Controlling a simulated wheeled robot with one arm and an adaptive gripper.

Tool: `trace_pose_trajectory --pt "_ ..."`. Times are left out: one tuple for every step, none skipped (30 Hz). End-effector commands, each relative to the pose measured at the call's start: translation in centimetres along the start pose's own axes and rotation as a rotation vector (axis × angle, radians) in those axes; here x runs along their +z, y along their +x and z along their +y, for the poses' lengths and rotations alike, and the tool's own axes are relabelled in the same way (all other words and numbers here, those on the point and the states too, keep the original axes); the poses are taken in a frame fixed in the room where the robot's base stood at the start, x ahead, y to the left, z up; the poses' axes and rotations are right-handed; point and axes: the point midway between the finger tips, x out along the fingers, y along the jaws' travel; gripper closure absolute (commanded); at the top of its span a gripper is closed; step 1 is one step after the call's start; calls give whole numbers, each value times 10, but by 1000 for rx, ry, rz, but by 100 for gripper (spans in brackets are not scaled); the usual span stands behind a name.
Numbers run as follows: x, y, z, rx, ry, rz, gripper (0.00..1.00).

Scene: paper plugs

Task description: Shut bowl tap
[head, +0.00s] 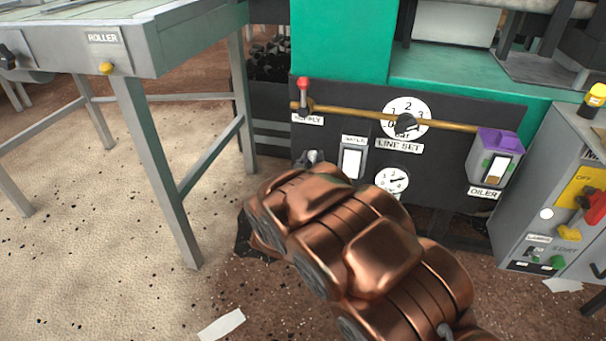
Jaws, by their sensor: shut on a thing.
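My copper-coloured arm crosses the lower middle of the head view and covers the lower part of the dark machine panel (450,162). Only a dark edge of my gripper (243,236) shows past the far end of the arm. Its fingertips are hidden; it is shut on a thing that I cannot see. I cannot make out a tap labelled for a bowl. A small grey fitting (310,158) shows at the panel's lower left, just above my arm, and I cannot tell what it is.
The panel carries a brass pipe (352,115), a red-tipped lever (303,92), a line set dial (408,108), a white switch (352,163), a gauge (391,181) and a purple-topped oiler (497,152). A grey roller table (150,50) stands left, a control cabinet (545,190) right.

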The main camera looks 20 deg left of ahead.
Motion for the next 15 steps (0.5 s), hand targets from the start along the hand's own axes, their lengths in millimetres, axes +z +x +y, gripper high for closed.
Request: trace_pose_trajectory --pt "3 0 0 0 6 -3 87" --pt "3 0 1 1 13 -3 87" --pt "4 0 1 1 27 -3 87" --pt "4 0 2 1 40 -2 87" --pt "4 0 3 1 53 -2 87" --pt "4 0 4 1 71 -2 87" --pt "4 0 5 1 85 -1 87" --pt "4 0 6 1 98 -1 87" --pt "4 0 6 1 115 -1 87" --pt "4 0 7 2 129 -1 87" --pt "4 0 8 2 141 -1 87" --pt "4 0 9 2 156 -1 87" --pt "4 0 10 2 168 0 87" --pt "4 0 10 1 179 0 87" --pt "4 0 11 1 190 0 87"
